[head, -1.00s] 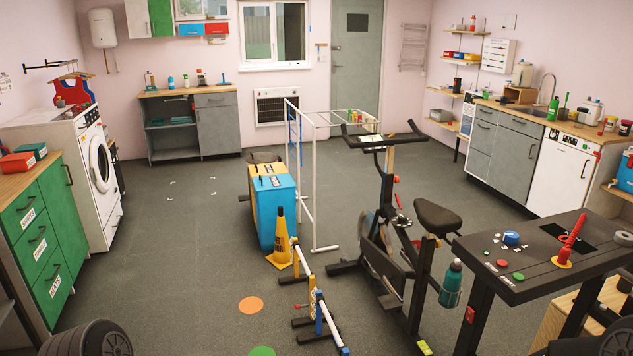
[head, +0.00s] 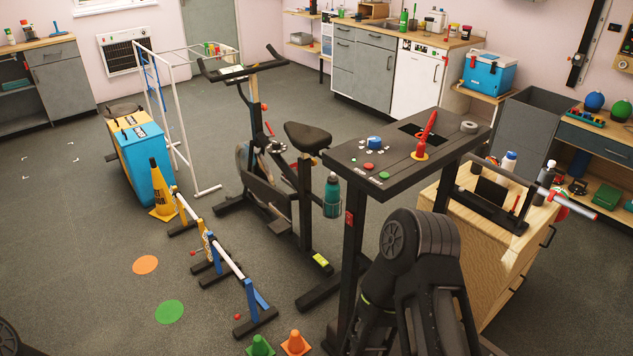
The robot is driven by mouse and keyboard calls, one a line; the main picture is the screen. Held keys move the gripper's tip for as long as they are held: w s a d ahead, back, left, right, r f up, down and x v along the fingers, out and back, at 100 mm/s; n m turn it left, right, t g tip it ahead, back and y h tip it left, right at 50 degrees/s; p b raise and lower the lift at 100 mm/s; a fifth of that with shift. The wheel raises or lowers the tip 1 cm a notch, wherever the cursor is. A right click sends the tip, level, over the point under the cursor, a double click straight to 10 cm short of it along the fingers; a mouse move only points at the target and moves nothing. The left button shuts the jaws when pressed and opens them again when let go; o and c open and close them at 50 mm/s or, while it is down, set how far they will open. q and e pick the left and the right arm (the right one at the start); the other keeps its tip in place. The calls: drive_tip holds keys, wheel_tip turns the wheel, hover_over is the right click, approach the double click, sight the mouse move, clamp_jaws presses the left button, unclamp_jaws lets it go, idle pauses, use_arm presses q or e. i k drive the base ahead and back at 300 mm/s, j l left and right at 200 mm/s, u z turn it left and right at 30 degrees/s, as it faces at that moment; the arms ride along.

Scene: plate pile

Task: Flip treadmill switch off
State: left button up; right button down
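A black console (head: 345,157) on dark legs stands right of centre; I cannot tell for sure that it belongs to a treadmill. Which of these is the treadmill switch is unclear. My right arm's links rise at the bottom, in front of the console; neither gripper shows.
An exercise bike (head: 307,137) stands just left of the console. Low hurdles (head: 226,258) and small cones (head: 296,343) lie on the floor in front. A wooden cabinet (head: 470,236) is close on the right. The floor at left is mostly clear.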

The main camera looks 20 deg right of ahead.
sight(349, 218)
drive_tip(key=z, duration=1.3)
